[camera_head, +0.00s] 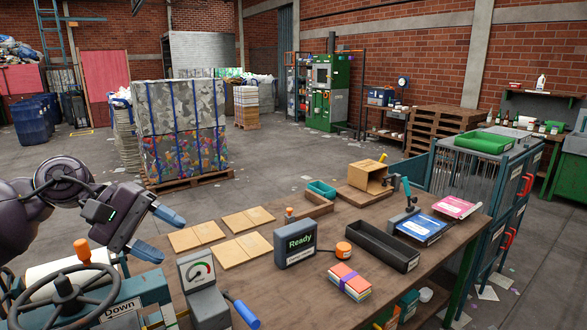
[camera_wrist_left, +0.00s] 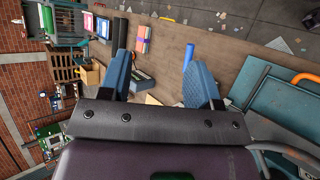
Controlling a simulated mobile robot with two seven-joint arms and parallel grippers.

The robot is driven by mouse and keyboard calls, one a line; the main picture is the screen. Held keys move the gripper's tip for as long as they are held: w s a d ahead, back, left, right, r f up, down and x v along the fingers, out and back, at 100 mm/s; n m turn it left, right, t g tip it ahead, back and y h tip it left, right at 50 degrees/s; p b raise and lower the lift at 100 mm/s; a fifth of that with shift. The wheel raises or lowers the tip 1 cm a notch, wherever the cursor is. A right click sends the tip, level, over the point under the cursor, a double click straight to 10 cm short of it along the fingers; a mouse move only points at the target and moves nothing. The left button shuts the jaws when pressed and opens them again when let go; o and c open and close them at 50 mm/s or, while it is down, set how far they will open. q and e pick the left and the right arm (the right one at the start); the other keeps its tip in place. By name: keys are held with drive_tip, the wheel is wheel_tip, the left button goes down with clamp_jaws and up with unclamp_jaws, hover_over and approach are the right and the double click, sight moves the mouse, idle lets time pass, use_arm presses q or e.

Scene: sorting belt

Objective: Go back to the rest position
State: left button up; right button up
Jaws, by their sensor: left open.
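My left gripper (camera_head: 158,232) is at the left end of the wooden workbench (camera_head: 300,290), above its edge. Its two blue fingers stand apart with nothing between them. In the left wrist view the open fingers of this gripper (camera_wrist_left: 160,75) frame the bench from above. My right gripper does not show in either view.
Near my left arm stand a handwheel (camera_head: 65,295) and a lever box with a gauge (camera_head: 200,280).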

use_arm(q)
drive_tip(key=d+n+t+h, duration=0.2)
drive_tip(key=d+n+h, duration=0.4)
drive_tip(key=n, duration=0.1)
drive_tip(key=s+a+f+m+t+y, duration=0.2)
drive_tip(key=a+f+m+t+y, duration=0.45)
drive_tip(key=m, duration=0.75)
drive_tip(key=s+a+f+m+t+y, duration=0.2)
drive_tip(key=a+f+m+t+y, duration=0.2)
drive_tip(key=f+m+t+y, duration=0.8)
drive_tip(key=s+a+f+n+g, duration=0.1)
drive_tip(key=s+f+n+g, duration=0.55)
drive_tip(key=s+g, duration=0.35)
drive_tip(key=s+f+n+g, duration=0.6)
drive_tip(key=s+n+g, duration=0.15)
drive_tip(key=s, duration=0.45)
drive_tip(key=w+f+t+b, duration=0.3)
drive_tip(key=f+b, duration=0.2)
drive_tip(key=f, duration=0.5)
drive_tip(key=w+f+m+t+h+b, duration=0.1)
drive_tip(key=w+f+t+b, duration=0.2)
drive_tip(key=f, duration=0.8)
drive_tip(key=shift+w+a+f+m+t+b, duration=0.15)
drive_tip(key=shift+w+f+m+t+b, duration=0.2)
drive_tip(key=shift+b, duration=0.65)
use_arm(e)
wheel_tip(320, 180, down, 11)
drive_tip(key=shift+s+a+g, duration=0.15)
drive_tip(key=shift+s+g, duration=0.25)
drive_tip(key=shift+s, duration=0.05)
